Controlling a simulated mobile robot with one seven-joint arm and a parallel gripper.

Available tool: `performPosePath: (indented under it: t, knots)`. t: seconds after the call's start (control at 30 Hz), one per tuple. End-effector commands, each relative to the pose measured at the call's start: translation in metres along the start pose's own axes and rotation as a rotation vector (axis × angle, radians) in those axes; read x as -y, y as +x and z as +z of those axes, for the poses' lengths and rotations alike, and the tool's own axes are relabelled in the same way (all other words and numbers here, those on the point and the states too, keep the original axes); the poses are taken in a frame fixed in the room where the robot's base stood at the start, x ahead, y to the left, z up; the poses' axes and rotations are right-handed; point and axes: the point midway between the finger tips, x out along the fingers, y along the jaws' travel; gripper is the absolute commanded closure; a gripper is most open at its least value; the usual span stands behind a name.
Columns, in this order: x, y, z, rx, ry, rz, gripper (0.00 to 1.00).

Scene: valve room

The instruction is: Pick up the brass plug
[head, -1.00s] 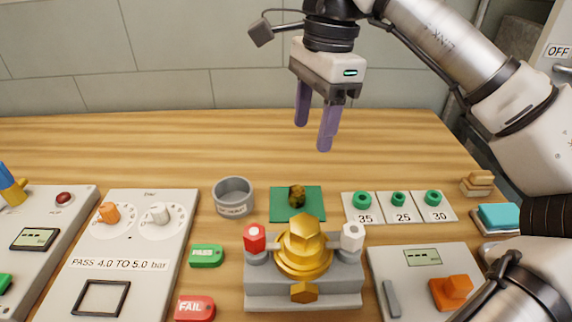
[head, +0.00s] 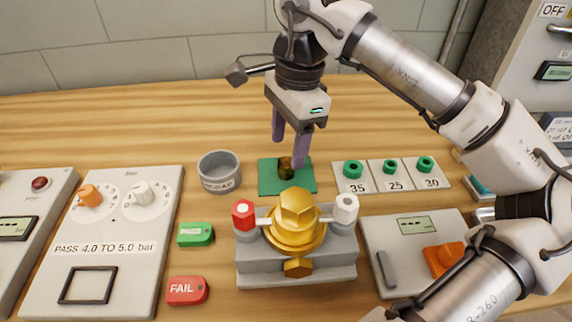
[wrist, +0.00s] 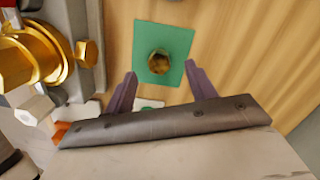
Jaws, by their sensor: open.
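The brass plug (head: 286,166) is a small dark-gold piece standing on a green square mat (head: 271,185) on the wooden bench. It also shows in the wrist view (wrist: 159,63), from above, with a hexagonal outline, near the middle of the mat (wrist: 178,38). My gripper (head: 287,150) is open and empty, its purple fingers pointing down above the mat in the head view. In the wrist view the fingers of my gripper (wrist: 160,70) reach toward the plug, one on either side, apart from it.
A brass valve on a grey block (head: 297,215), with red and white knobs, stands just in front of the mat. A grey round cup (head: 219,172) is to the left. Cards with green rings (head: 390,175) lie to the right. Bare wood lies behind the mat.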

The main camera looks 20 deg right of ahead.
Motion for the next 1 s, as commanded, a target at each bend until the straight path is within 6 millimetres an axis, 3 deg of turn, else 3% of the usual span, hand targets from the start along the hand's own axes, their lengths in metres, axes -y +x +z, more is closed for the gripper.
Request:
performPosePath:
  t: [0.2, 0.47, 0.87, 1.0]
  knots:
    - [-0.002, 0.028, 0.000, 0.002, 0.000, 0.001, 0.44]
    - [-0.002, 0.032, 0.000, 0.001, 0.001, 0.000, 0.44]
    - [-0.002, 0.031, 0.000, 0.001, 0.001, 0.000, 0.94]
    - [-0.002, 0.031, 0.000, 0.001, 0.001, 0.000, 0.97]
